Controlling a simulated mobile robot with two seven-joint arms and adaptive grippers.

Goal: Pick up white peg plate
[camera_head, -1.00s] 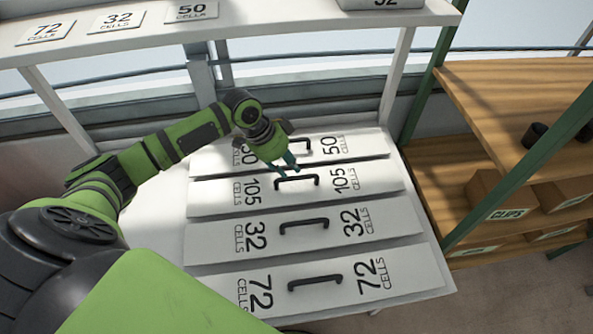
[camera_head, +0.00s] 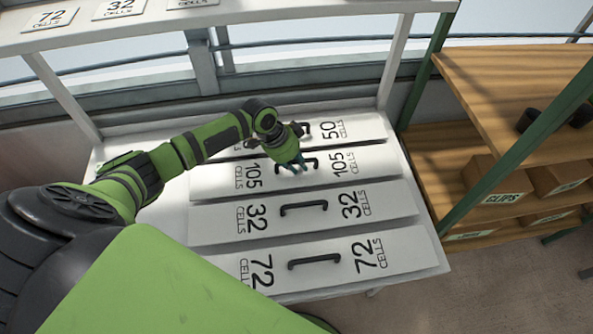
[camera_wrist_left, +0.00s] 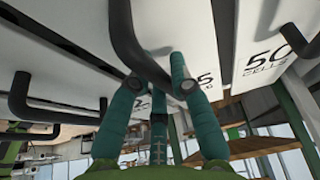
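Several white peg plates with black handles lie side by side on a white table. They are the 50 plate (camera_head: 357,129), the 105 plate (camera_head: 379,159), the 32 plate (camera_head: 264,222) and the 72 plate (camera_head: 342,248). My left gripper (camera_head: 297,164) is low over the 105 plate, at the left part of its handle (camera_head: 313,161). In the left wrist view, my teal fingers (camera_wrist_left: 158,88) stand apart with a black handle (camera_wrist_left: 125,35) reaching between their tips. Whether they touch it is unclear. My arm and gripper hide part of the 50 plate. My right gripper is out of view.
A white shelf (camera_head: 250,17) above the table's back carries 72 and 32 cell labels. A green-framed wooden rack (camera_head: 440,150) with cardboard boxes (camera_head: 488,184) stands close on the right. The table (camera_head: 160,222) is bare left of the plates.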

